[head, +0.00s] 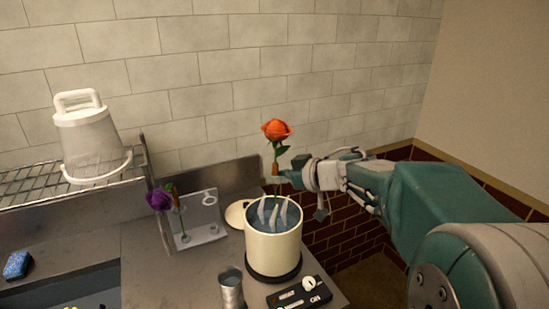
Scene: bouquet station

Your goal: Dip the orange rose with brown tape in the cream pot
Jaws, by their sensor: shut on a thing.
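The orange rose (277,129) is upright above the cream pot (272,250), its bloom well over the rim. A brown tape band (276,170) wraps its stem. My gripper (281,176) comes in from the right and is shut on the stem at about the tape. The stem runs down over the pot's opening. Whether its lower end is in the bluish contents cannot be told, as pale streaks like steam rise there. The pot stands on a dark base near the counter's right end.
A purple rose (159,200) stands in a clear holder (201,222) on the left. A cream lid (237,214) lies behind the pot. A metal cup (231,289) and black switch box (300,293) are in front. A white bucket (88,135) sits on a rack; a blue sponge (17,265) lies far left.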

